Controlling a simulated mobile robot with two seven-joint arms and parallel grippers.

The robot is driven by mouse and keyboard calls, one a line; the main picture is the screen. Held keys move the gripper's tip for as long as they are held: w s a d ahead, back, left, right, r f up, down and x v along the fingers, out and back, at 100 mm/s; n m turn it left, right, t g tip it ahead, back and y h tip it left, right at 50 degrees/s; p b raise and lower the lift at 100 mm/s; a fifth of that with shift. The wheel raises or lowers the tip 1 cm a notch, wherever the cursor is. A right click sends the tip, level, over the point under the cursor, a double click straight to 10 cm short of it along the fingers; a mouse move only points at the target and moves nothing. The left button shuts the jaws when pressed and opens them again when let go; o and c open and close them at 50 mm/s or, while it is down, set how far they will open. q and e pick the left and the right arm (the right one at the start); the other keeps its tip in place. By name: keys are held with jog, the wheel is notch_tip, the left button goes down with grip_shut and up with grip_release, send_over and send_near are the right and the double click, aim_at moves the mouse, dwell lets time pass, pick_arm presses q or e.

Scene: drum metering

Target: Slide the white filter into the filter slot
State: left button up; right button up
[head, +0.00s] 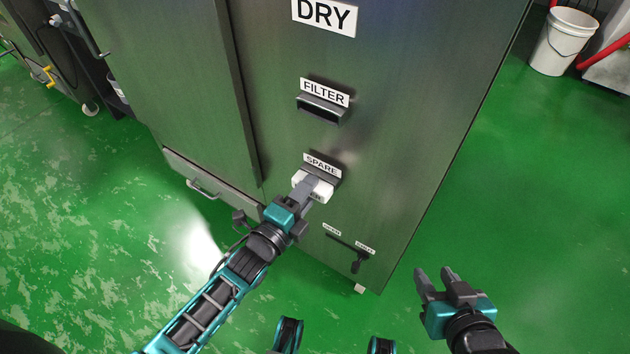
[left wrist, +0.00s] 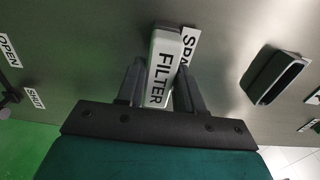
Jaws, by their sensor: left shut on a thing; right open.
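The white filter (head: 315,186) sits at the SPARE slot on the dark cabinet front, its outer end sticking out below the SPARE label (head: 322,165). In the left wrist view the filter (left wrist: 163,62) shows black FILTER lettering and lies between the fingers. My left gripper (head: 308,190) is shut on the filter. How deep the filter sits in the spare slot is hidden. The filter slot (head: 320,109), under the FILTER label, is a dark empty opening above it; it also shows in the left wrist view (left wrist: 277,78). My right gripper (head: 436,281) is open and empty, right of the cabinet.
A lever (head: 358,262) with two small labels is low on the cabinet front. A drawer handle (head: 203,188) sticks out at the left. A white bucket (head: 563,40) stands far right. The green floor (head: 530,190) on the right is clear.

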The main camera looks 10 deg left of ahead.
pick_arm(q)
grip_shut()
jog(key=shift+s, duration=0.15)
jog(key=shift+p+v, duration=0.85)
jog(key=shift+v, duration=1.05)
jog(key=shift+s+a, duration=0.1)
jog(key=shift+p+v, duration=0.7)
jog(key=shift+v, duration=1.25)
jog(key=shift+r, duration=0.1)
